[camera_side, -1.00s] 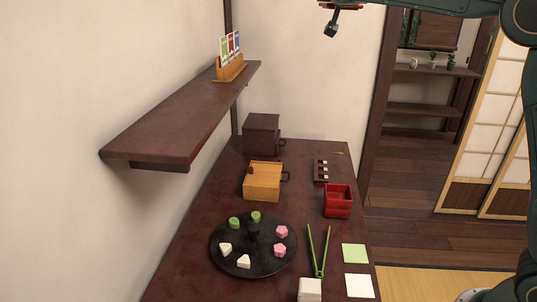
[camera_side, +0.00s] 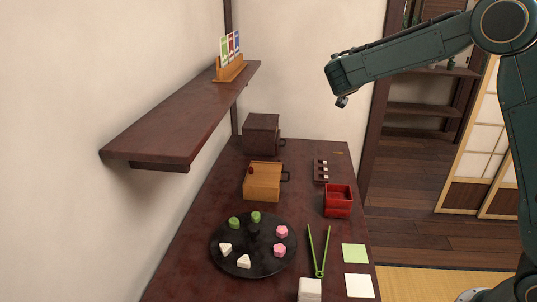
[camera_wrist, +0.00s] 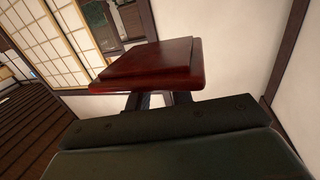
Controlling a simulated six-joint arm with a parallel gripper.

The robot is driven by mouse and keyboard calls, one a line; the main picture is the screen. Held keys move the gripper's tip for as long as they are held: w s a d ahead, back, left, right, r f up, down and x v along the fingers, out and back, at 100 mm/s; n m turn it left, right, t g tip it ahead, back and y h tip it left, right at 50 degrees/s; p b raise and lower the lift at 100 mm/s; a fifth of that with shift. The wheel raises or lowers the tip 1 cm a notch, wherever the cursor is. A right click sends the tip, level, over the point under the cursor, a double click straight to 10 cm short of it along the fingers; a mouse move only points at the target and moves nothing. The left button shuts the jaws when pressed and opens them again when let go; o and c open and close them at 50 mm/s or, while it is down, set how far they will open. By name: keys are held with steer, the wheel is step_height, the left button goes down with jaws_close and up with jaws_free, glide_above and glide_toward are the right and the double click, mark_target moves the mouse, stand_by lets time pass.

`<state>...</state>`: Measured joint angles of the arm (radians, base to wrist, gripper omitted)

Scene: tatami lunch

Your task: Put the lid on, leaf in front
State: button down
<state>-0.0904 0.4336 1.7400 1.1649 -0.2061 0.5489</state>
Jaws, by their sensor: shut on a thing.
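My gripper (camera_wrist: 158,100) is shut on a dark red lacquered lid (camera_wrist: 150,62), seen in the wrist view with the fingers partly hidden beneath it. No leaf mark shows on the lid faces in view. A red two-tier box (camera_side: 338,201) stands open-topped on the table, well below my arm. A small gold mark (camera_side: 339,153) lies at the table's far right; I cannot tell if it is a leaf.
The table (camera_side: 190,268) holds a black round tray (camera_side: 228,262) with sweets, a wooden box (camera_side: 262,187), a dark box (camera_side: 261,135), a small dark rack (camera_side: 320,172) and green tongs (camera_side: 320,255). A wall shelf (camera_side: 180,115) juts out at left. Air above the red box is free.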

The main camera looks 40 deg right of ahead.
step_height(320, 180, down, 34)
steer(key=shift+r, duration=0.15)
steer(key=shift+f, duration=0.2)
steer(key=shift+f, duration=2.15)
steer(key=shift+f, duration=0.8)
steer(key=c, duration=1.1)
jaws_free()
steer(key=shift+c, duration=0.2)
steer(key=shift+r, duration=0.1)
step_height(320, 180, up, 20)
stand_by(0.6)
